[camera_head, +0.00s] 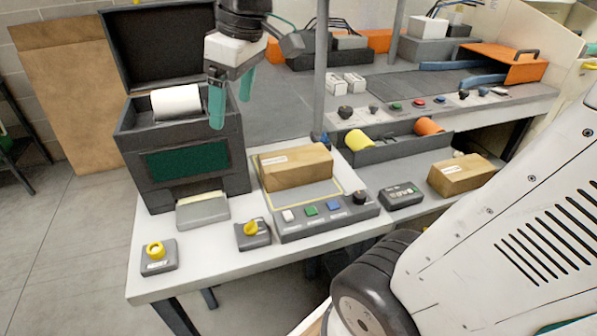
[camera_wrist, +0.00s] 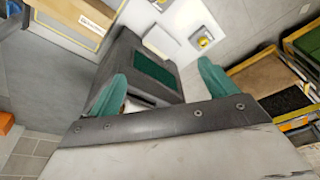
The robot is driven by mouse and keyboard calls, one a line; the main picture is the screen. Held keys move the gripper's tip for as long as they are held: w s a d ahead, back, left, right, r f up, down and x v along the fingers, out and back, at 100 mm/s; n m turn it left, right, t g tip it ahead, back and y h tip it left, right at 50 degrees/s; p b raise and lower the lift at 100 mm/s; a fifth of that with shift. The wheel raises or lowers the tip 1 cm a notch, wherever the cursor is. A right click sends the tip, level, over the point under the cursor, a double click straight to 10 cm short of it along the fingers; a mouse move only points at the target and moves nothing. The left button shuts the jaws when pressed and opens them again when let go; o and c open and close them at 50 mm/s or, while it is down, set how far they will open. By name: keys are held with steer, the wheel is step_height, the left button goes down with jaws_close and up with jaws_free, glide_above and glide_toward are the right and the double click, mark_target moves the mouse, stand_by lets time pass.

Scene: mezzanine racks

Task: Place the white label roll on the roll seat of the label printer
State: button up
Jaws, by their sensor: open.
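The label printer (camera_head: 187,160) is a dark box at the left of the bench, with its lid (camera_head: 160,55) standing open. The white label roll (camera_head: 176,102) lies on its side in the printer's open top. The seat under it is hidden. My gripper (camera_head: 231,112) has two teal fingers. It is open and empty, hanging above the printer's right side, apart from the roll. In the wrist view my gripper (camera_wrist: 160,82) has its fingers spread, with the printer (camera_wrist: 150,68) below and between them. A white patch beside the left finger may be the roll; the palm hides most of it.
A brown carton (camera_head: 296,168) lies on the bench right of the printer, behind a button panel (camera_head: 325,215). A dark tray (camera_head: 395,145) holds a yellow roll (camera_head: 359,140) and an orange roll (camera_head: 429,126). A post (camera_head: 321,70) stands right of my gripper. Yellow-knobbed boxes (camera_head: 158,256) sit in front.

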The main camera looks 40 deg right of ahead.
steer(key=s+f+m, duration=0.3)
steer(key=s+f, duration=0.1)
steer(key=s, duration=0.3)
steer(key=s+d+f+m+g+h, duration=0.1)
steer(key=s+f+m, duration=0.2)
steer(key=s, duration=0.5)
steer(key=shift+f+m+h, duration=0.3)
steer(key=shift+f, duration=0.3)
steer(key=shift+s+d, duration=0.1)
